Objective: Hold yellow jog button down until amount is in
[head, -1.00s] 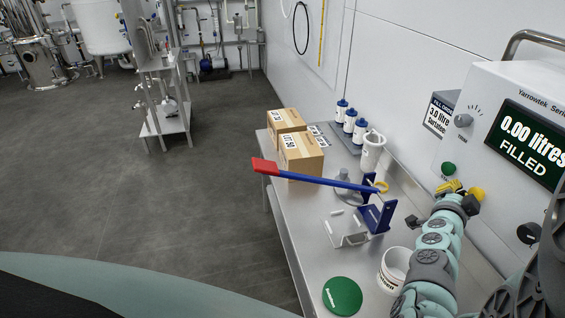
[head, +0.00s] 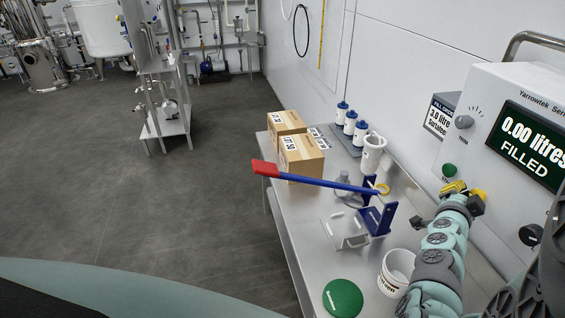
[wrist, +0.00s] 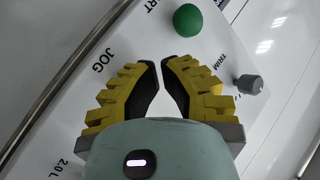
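My gripper (wrist: 159,66) has two ribbed yellow fingers with dark pads. Their tips point at the white panel and stand a little apart, with no object visible between them. The JOG label (wrist: 105,58) shows just left of the fingers in the wrist view. I cannot make out the yellow jog button there; the left finger may cover it. In the head view my gripper is at the lower panel, beside a rounded yellow part (head: 478,194) that could be the button or a finger. Contact cannot be told. The display (head: 530,143) reads 0.00 litres FILLED.
A green button (wrist: 187,18) and a grey TRIM knob (wrist: 250,84) are close to the fingers. A sign (head: 440,116) reads 3.0 litre. On the bench (head: 290,222) stand a white tub (head: 396,272), a blue lever (head: 340,184) with a red end, and boxes (head: 302,156).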

